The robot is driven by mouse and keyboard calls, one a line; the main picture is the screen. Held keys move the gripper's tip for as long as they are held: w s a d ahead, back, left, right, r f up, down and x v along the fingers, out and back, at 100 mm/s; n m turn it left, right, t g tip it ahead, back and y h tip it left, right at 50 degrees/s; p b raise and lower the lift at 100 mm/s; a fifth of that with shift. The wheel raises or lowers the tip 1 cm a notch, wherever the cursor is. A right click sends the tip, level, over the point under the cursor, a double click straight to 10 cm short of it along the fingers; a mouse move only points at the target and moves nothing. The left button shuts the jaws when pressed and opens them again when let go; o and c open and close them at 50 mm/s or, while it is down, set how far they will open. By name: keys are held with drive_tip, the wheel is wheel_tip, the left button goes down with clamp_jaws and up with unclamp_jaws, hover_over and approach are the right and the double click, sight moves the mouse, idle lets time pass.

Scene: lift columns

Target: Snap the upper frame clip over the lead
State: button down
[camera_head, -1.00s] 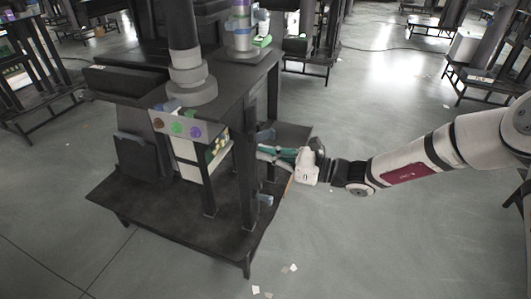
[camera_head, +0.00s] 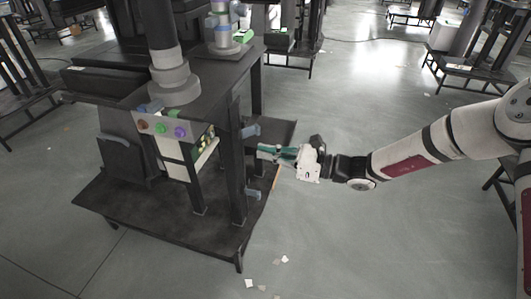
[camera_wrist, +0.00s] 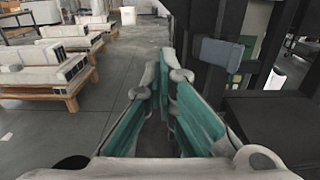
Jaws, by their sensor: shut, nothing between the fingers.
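The upper frame clip (camera_head: 251,131) is a blue-grey piece on the right side of the dark upright post. It also shows in the wrist view (camera_wrist: 222,53), right of the fingers, as a blue-grey block on the post. My gripper (camera_head: 262,150), with green finger pads, is just below and right of this clip in the head view. In the wrist view its fingertips (camera_wrist: 168,65) are close together, with nothing held and a gap to the clip. A second clip (camera_head: 252,193) sits lower on the post. I cannot make out the lead for certain.
The dark platform (camera_head: 160,222) spreads under the post. An orange strip (camera_head: 276,178) shows at its right edge. A panel with coloured buttons (camera_head: 162,128) faces front. Floor right of the platform is open, with paper scraps (camera_head: 284,259). Pallets (camera_wrist: 72,90) stand left in the wrist view.

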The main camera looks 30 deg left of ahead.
sight(259, 131)
drive_tip(key=shift+w+a+b, duration=0.35)
drive_tip(key=shift+w+b, duration=0.25)
drive_tip(key=shift+w, duration=0.75)
drive_tip(key=shift+w+a+b, duration=0.3)
drive_tip(key=shift+w+b, duration=0.3)
drive_tip(key=shift+w, duration=0.8)
drive_tip(key=shift+w+a+b, duration=0.35)
drive_tip(key=shift+w+b, duration=0.25)
drive_tip(key=shift+w, duration=0.75)
drive_tip(key=shift+s+a, duration=0.1)
drive_tip(key=shift+a, duration=0.35)
drive_tip(key=shift+a, duration=0.35)
drive_tip(key=shift+s+a, duration=0.2)
drive_tip(key=shift+a, duration=0.25)
drive_tip(key=shift+s, duration=0.1)
drive_tip(key=p+v, duration=0.1)
drive_tip(key=v, duration=0.6)
